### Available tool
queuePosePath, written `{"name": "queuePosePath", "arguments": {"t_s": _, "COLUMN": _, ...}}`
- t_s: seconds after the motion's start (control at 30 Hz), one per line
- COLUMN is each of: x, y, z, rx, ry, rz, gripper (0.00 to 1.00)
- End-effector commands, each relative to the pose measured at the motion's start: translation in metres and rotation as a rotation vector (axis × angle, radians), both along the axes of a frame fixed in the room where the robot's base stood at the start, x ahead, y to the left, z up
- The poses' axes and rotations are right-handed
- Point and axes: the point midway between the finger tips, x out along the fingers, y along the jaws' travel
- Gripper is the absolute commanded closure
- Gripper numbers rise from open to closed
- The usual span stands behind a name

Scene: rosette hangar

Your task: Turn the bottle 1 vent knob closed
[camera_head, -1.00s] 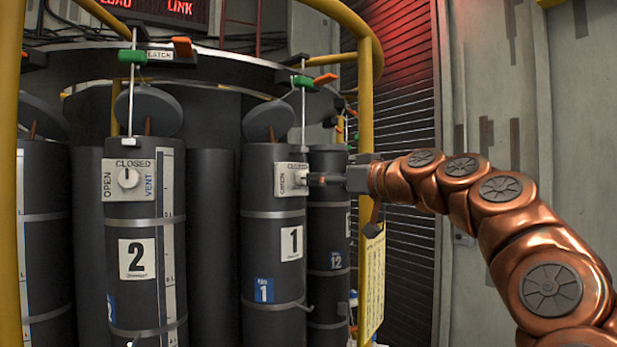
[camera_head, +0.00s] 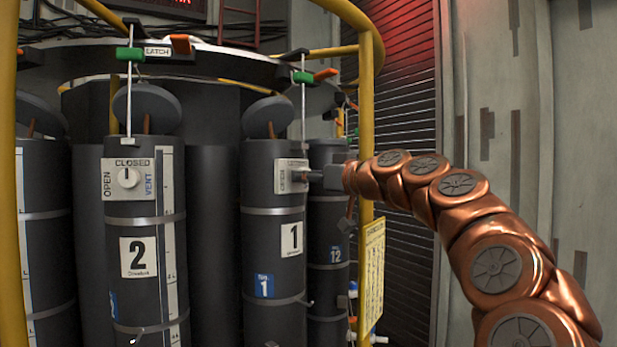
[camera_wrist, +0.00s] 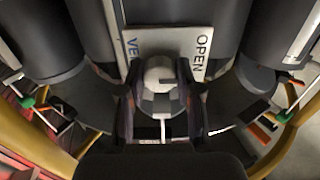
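Bottle 1 (camera_head: 262,224) is a dark upright cylinder marked 1, with a white vent plate (camera_head: 284,176) near its top. My gripper (camera_head: 309,176) reaches that plate from the right and hides the knob in the head view. In the wrist view the plate (camera_wrist: 150,42) shows upside down, with VENT at left and OPEN at right. The round pale vent knob (camera_wrist: 159,77) sits between my two fingers, one on each side. I cannot tell whether they press on it. The knob's pointer setting is not clear.
Bottle 2 (camera_head: 123,240) stands to the left with its own vent knob (camera_head: 128,177), pointer toward CLOSED. Bottle 12 (camera_head: 328,270) is behind at right. A yellow rail post (camera_head: 366,110) rises beside my arm. Rods with green and orange handles (camera_head: 303,76) hang above.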

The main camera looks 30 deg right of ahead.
Motion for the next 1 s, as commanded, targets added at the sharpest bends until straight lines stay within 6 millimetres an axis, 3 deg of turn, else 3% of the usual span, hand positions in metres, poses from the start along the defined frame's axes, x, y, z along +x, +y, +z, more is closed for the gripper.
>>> {"name": "queuePosePath", "arguments": {"t_s": 0.27, "x": 0.0001, "y": 0.0002, "z": 0.0000, "rx": 0.000, "ry": 0.000, "rz": 0.000, "gripper": 1.00}}
{"name": "queuePosePath", "arguments": {"t_s": 0.67, "x": 0.0000, "y": 0.0006, "z": -0.0001, "rx": 0.081, "ry": 0.014, "rz": 0.001, "gripper": 1.00}}
{"name": "queuePosePath", "arguments": {"t_s": 1.0, "x": -0.0004, "y": 0.0009, "z": 0.0007, "rx": 0.350, "ry": 0.062, "rz": 0.001, "gripper": 1.00}}
